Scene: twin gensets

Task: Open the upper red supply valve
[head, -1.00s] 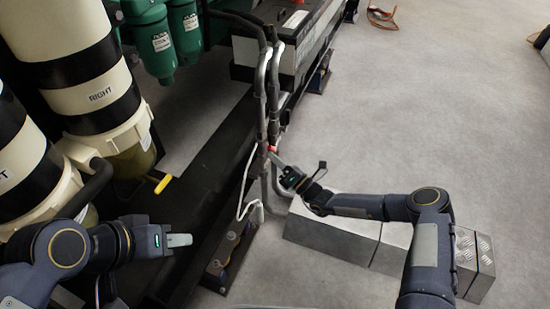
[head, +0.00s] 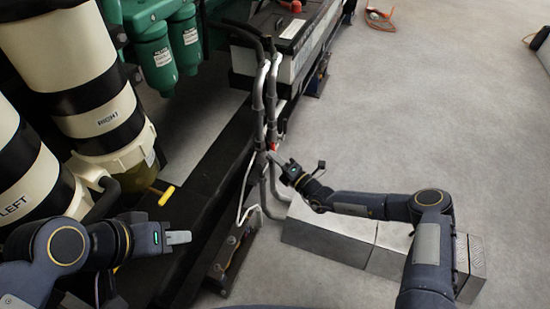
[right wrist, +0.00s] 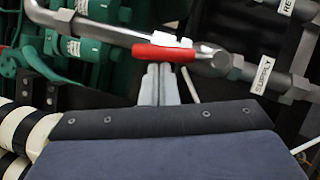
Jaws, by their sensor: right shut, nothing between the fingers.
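A red valve handle (right wrist: 163,52) sits on a grey metal pipe in the right wrist view, near a tag reading SUPPLY (right wrist: 264,70). In the head view it is a small red spot (head: 275,146) on the upright pipes. My right gripper (right wrist: 158,70) is shut and empty, its fingertips right at the handle's near side; I cannot tell whether they touch it. In the head view my right gripper (head: 275,158) is just below the red spot and partly hidden among the pipes. My left gripper (head: 190,238) looks shut and empty, away from the valve at lower left.
Cream-and-black filter housings marked RIGHT (head: 112,118) and LEFT (head: 14,206) stand at left, with a yellow handle (head: 165,195) nearby. Green canisters (head: 155,58) are behind. A metal step box (head: 330,232) lies under my right arm.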

